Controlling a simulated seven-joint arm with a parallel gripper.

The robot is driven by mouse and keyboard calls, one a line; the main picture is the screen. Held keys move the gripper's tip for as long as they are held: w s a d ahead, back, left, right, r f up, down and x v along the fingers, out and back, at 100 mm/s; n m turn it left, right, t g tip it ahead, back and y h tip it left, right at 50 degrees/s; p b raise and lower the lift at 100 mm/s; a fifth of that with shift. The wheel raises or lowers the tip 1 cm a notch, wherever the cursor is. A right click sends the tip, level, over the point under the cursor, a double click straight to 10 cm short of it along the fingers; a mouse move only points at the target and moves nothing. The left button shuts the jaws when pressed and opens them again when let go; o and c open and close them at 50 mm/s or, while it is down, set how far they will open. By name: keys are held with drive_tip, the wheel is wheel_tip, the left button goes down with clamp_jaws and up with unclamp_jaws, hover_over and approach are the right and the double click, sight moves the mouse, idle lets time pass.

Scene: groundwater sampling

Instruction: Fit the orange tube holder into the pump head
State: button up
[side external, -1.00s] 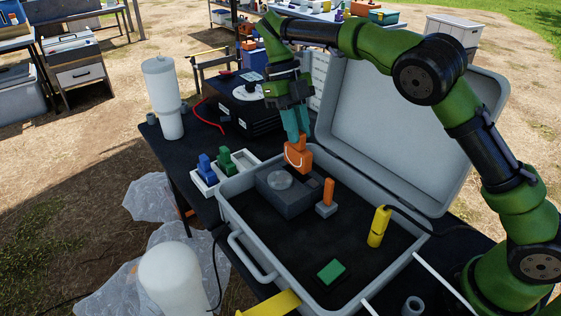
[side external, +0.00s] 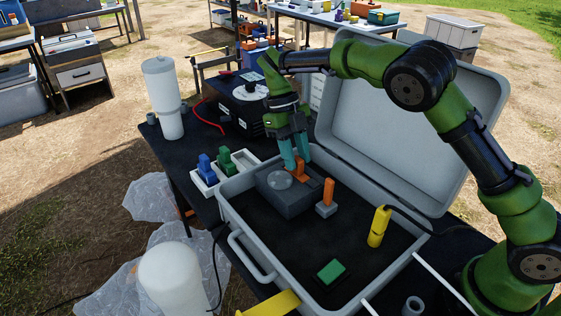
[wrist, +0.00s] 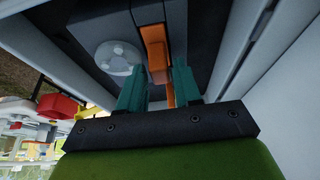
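The orange tube holder (side external: 299,171) sits low at the back right part of the dark grey pump head (side external: 283,202), beside its clear round disc (side external: 279,180). How deep it is seated cannot be told. My gripper (side external: 295,166) is just above the holder, its two teal fingers spread apart. In the wrist view, the fingers (wrist: 160,92) stand apart with a gap, and orange (wrist: 154,50) shows ahead of them, beside the disc (wrist: 118,57). The pump head also shows there (wrist: 88,30).
The pump head lies inside an open grey case (side external: 241,213) with its lid (side external: 395,135) raised behind. Near it are a grey block with an orange piece (side external: 328,190), a yellow cylinder (side external: 379,226) and a green-topped block (side external: 330,271). A white tray (side external: 243,160) stands left of the case.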

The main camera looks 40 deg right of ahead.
drive_tip(key=shift+o, duration=0.8)
drive_tip(key=v, duration=0.8)
drive_tip(key=s+d+r+n+t+y, duration=0.1)
drive_tip(key=s+d+r+n+t, duration=0.1)
drive_tip(key=s+d+r+n, duration=0.5)
drive_tip(key=s+f+n+t+y, duration=0.1)
drive_tip(key=s+f+n+t, duration=0.1)
drive_tip(key=s+n+t, duration=0.7)
drive_tip(key=s+n, duration=0.8)
drive_tip(key=n, duration=0.8)
drive_tip(key=shift+s+a+f+t, duration=0.3)
drive_tip(key=shift+a+f+t, duration=0.1)
